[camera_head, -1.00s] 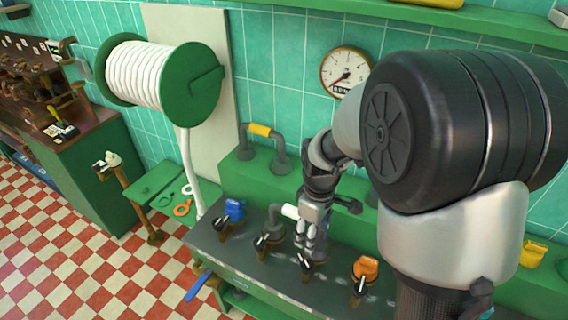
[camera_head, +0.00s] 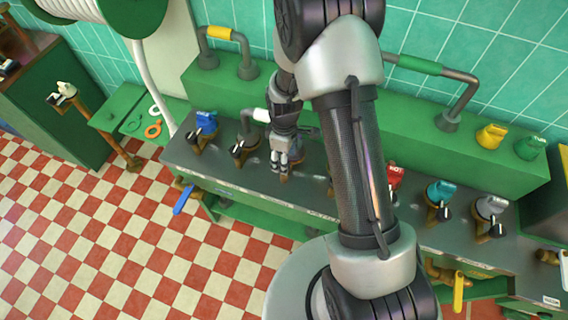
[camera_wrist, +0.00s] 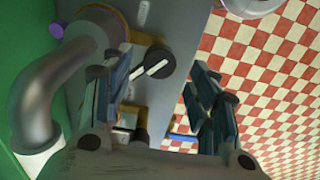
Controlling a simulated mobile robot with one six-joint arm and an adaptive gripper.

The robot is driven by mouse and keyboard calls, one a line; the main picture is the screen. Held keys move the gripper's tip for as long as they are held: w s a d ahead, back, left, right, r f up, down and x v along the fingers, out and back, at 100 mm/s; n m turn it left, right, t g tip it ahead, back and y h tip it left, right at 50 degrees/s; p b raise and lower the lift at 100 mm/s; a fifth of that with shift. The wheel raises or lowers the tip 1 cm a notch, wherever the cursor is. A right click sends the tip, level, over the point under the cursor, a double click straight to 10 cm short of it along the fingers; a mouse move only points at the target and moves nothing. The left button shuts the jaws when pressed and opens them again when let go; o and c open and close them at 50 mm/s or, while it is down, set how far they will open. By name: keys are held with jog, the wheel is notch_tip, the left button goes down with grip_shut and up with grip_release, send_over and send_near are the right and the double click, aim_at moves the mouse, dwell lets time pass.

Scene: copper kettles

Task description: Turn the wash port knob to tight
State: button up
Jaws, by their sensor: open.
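My gripper (camera_head: 279,164) is open, pointing down over the grey bench (camera_head: 330,205) in the head view. It stands right of a black knob with a white pointer (camera_head: 238,152) and hides most of the fitting beneath it. In the wrist view my gripper's fingers (camera_wrist: 163,80) are apart, with a black knob with a white bar (camera_wrist: 157,64) showing between and beyond them. Whether any finger touches it, I cannot tell. No readable label shows which knob is the wash port one.
A blue knob (camera_head: 206,121) stands left; a red knob (camera_head: 394,177), a teal knob (camera_head: 441,191) and a grey knob (camera_head: 491,206) stand right. A bent grey pipe (camera_wrist: 45,95) is close on the left in the wrist view. My arm hides the bench middle.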

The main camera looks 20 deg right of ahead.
jog(key=shift+f, duration=1.75)
jog(key=shift+c, duration=0.5)
jog(key=c, duration=1)
